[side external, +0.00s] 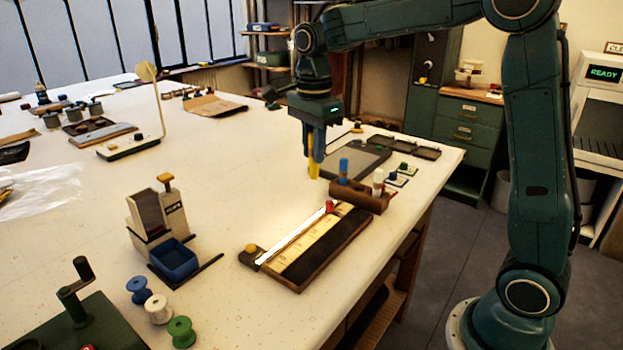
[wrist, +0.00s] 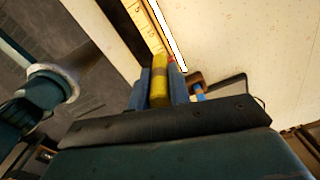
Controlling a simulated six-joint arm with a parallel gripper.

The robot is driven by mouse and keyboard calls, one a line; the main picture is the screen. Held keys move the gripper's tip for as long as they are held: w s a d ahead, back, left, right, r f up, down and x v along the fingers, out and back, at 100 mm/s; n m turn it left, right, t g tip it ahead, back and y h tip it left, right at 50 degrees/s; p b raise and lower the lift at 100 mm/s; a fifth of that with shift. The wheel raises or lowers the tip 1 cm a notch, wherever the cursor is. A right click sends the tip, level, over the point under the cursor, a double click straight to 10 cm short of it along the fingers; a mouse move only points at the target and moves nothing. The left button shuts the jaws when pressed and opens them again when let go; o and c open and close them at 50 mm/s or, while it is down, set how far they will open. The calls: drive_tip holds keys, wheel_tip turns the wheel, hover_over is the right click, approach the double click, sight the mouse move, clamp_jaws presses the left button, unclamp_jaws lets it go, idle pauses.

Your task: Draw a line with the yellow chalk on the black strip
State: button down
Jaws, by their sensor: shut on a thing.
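My gripper (side external: 315,148) is shut on the yellow chalk (side external: 313,170), which points down. In the side view they are in the air behind the wooden chalk holder (side external: 372,203), away from the black strip. The black strip (side external: 326,249) lies along the near side of a wooden board, bare as far as I can see. In the wrist view the chalk (wrist: 160,92) stands between the blue fingers of my gripper (wrist: 160,88), and part of the black strip (wrist: 121,25) shows beyond.
The holder has a blue chalk (side external: 343,167) and a white chalk (side external: 378,177) standing in it. A yellow ruler (side external: 312,238) and a bright white bar (side external: 290,240) run beside the strip. A dark tablet (side external: 350,160) lies behind.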

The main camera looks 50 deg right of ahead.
drive_tip(key=s+a+f, duration=0.2)
drive_tip(key=a, duration=0.4)
drive_tip(key=s+a+f, duration=0.3)
drive_tip(key=a, duration=0.4)
drive_tip(key=shift+a+f, duration=0.15)
drive_tip(key=shift+f, duration=0.05)
drive_tip(key=shift+s+f, duration=0.1)
drive_tip(key=shift+f, duration=2.75)
drive_tip(key=shift+f, duration=0.65)
drive_tip(key=shift+d, duration=0.6)
drive_tip(key=shift+d, duration=0.35)
drive_tip(key=shift+d, duration=0.35)
